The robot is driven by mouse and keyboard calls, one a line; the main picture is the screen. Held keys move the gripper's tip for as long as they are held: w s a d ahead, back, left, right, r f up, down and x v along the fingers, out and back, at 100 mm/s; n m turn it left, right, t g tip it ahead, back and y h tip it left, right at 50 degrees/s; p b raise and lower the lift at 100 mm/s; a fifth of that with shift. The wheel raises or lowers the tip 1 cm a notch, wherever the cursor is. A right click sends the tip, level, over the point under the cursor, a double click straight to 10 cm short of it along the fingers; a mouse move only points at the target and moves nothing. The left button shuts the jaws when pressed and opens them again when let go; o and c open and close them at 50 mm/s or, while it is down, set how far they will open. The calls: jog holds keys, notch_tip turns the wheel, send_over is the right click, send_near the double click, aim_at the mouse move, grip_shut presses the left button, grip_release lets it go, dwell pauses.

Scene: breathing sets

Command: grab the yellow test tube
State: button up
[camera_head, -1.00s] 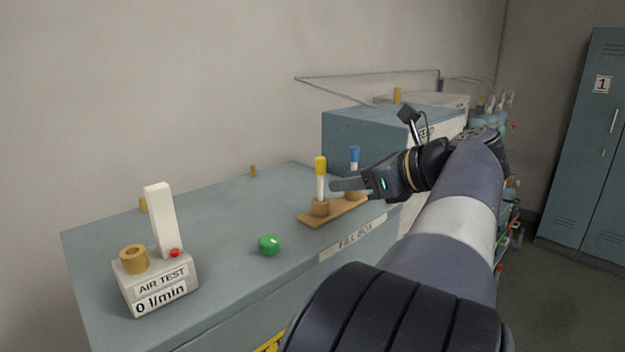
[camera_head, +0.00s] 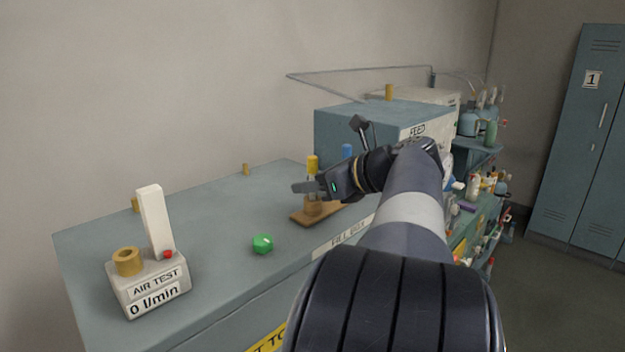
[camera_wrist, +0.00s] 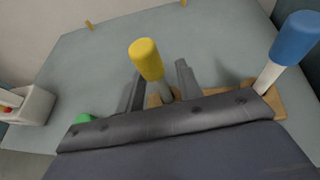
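The yellow test tube (camera_head: 313,164) has a yellow cap and a pale body. It stands upright in a wooden rack (camera_head: 301,218) on the fill box bench. In the wrist view the yellow test tube (camera_wrist: 147,60) is between the two fingers of my gripper (camera_wrist: 158,84). The fingers are apart, with a visible gap on the right side of the tube. In the head view my gripper (camera_head: 308,187) reaches in from the right and overlaps the tube below its cap. A blue-capped test tube (camera_head: 347,152) stands behind, also seen in the wrist view (camera_wrist: 291,42).
A green knob (camera_head: 262,243) sits on the bench left of the rack. The air test device (camera_head: 148,285) stands at the bench's left. The feed box (camera_head: 350,135) is behind my arm. The bench (camera_head: 215,213) between rack and device is mostly clear.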

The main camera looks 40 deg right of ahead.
grip_shut()
dwell(0.3)
